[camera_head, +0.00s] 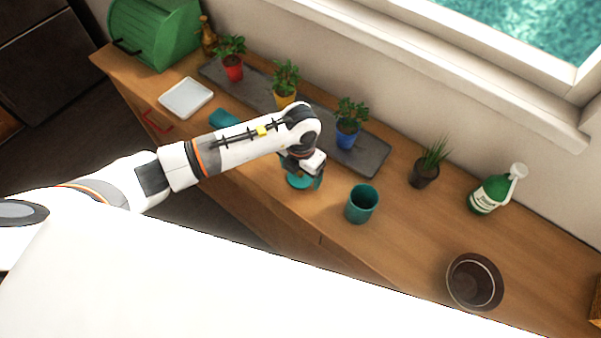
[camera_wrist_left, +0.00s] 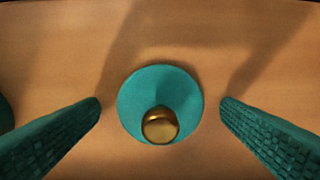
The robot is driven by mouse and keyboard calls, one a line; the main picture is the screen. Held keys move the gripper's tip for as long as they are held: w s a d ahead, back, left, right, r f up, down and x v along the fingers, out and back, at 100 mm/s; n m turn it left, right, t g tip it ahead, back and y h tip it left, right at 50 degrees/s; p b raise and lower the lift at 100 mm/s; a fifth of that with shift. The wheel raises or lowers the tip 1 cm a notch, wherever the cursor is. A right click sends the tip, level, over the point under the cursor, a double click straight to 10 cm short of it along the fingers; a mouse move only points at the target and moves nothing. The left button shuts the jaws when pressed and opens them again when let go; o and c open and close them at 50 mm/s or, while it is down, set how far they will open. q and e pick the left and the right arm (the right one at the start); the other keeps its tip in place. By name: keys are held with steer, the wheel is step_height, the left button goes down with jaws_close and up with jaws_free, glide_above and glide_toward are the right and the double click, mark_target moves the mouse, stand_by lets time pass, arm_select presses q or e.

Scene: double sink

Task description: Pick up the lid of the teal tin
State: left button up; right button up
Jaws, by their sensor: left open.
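The teal lid (camera_wrist_left: 160,88), a round disc with a gold knob (camera_wrist_left: 160,124), lies on the wooden counter in the left wrist view. It also shows in the head view (camera_head: 298,183), partly under my gripper. My left gripper (camera_head: 311,177) is above the lid with its fingers pointing down. Its teal ridged fingers are open, one on each side of the lid and apart from it. The teal tin (camera_head: 361,205) stands upright and open-topped on the counter, to the right of the lid. My right gripper is not in view.
A grey tray (camera_head: 375,160) with several potted plants runs behind the lid. A dark pot (camera_head: 474,282), small plant (camera_head: 425,172) and green spray bottle (camera_head: 494,190) stand right. Another teal object (camera_head: 223,118) and white dish (camera_head: 186,98) lie left.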

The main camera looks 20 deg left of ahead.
arm_select(q)
steer(key=c, duration=1.1)
steer(key=shift+o, duration=0.2)
